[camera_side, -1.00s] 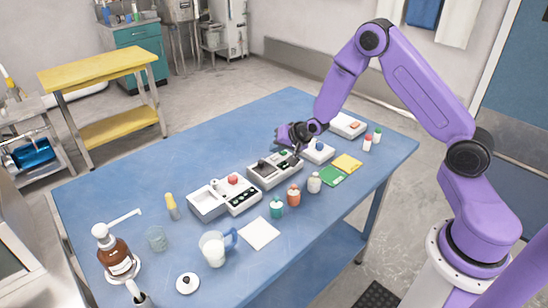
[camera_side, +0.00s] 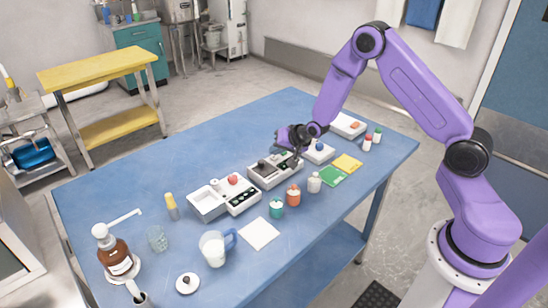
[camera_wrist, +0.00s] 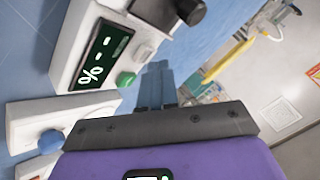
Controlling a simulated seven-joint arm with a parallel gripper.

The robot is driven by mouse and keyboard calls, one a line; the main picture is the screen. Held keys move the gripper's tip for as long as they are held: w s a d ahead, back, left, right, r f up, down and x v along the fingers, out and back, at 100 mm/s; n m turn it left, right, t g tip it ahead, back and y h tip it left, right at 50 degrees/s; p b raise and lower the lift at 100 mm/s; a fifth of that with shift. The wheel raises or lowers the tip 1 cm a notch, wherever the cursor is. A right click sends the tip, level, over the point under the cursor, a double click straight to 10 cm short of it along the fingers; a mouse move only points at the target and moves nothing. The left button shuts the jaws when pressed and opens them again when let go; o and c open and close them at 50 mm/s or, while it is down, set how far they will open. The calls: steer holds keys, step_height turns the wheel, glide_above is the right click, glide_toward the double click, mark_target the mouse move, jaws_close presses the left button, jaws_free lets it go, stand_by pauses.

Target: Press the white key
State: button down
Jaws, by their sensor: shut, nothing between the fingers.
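A grey-and-white grinder unit (camera_side: 262,182) stands mid-table, with a dark knob (camera_side: 262,164) on top. In the wrist view its dark display (camera_wrist: 103,55) shows "%" and dashes, beside a green button (camera_wrist: 126,79). My gripper (camera_side: 298,157) is shut and empty, pointing down over the right end of the unit. In the wrist view its fingers (camera_wrist: 156,82) lie just right of the green button. Contact cannot be told.
A white unit with a red knob (camera_side: 233,180) stands left of the grinder; one with a blue knob (camera_side: 319,146) stands right. Small bottles, including an orange one (camera_side: 293,195), line the front. A mug (camera_side: 214,250) stands front left.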

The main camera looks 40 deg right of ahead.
mark_target(277, 158)
steer(key=shift+f, duration=0.45)
stand_by(0.6)
steer(key=shift+r, duration=0.9)
steer(key=shift+r, duration=2.45)
